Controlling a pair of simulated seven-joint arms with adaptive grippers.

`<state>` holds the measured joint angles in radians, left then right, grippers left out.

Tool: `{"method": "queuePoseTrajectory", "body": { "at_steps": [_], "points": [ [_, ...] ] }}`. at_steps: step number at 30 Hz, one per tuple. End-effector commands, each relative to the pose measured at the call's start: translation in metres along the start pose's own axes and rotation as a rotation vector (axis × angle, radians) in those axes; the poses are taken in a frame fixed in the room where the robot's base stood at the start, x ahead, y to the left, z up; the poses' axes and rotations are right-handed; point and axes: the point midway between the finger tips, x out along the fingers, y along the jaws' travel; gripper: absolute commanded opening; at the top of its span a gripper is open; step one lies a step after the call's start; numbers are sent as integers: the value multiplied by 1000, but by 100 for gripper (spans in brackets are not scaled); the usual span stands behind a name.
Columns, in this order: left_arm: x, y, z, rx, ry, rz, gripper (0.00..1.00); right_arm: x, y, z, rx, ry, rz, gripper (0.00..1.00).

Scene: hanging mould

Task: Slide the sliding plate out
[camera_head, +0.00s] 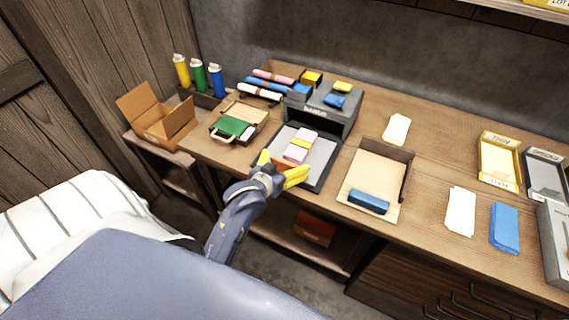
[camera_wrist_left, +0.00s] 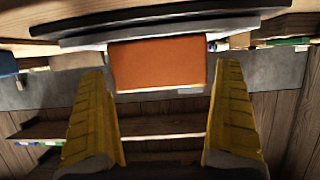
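The sliding plate (camera_head: 318,163) is a flat dark grey slab that lies in front of the black and grey press-like unit (camera_head: 320,113), reaching toward the table's front edge. An orange tab (camera_wrist_left: 158,66) shows at the plate's near edge in the left wrist view. My left gripper (camera_head: 283,170) is at that near edge. Its yellow fingers (camera_wrist_left: 163,72) are open, one on each side of the orange tab, with a gap to it on both sides. My right gripper is not in view.
A green case (camera_head: 230,128) and a cardboard box (camera_head: 163,122) stand to the left. A wooden tray (camera_head: 373,172) with a blue block (camera_head: 369,201) lies just right of the plate. A shelf with an orange box (camera_head: 314,230) is below the table.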

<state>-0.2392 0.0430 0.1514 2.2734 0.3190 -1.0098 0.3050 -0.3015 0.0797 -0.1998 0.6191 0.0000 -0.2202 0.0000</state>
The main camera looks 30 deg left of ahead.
Motion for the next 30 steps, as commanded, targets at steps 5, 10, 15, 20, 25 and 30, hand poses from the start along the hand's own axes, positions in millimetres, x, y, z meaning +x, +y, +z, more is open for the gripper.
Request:
{"method": "queuePoseTrajectory", "body": {
  "at_steps": [5, 10, 15, 20, 25, 30],
  "points": [
    [-7, 0, 0, 0, 1, 0, 100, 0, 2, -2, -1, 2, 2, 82],
    [-29, 0, 0, 0, 0, 0, 100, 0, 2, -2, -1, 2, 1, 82],
    [-52, 0, 0, -1, 0, 0, 100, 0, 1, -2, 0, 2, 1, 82],
    [-67, 0, 0, 0, 0, 0, 100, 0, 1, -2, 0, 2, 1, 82],
    [-74, 0, 0, 0, -1, 0, 100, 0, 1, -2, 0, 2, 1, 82],
    [-75, 0, 0, 0, 0, 0, 100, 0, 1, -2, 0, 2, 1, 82]
  ]
}}
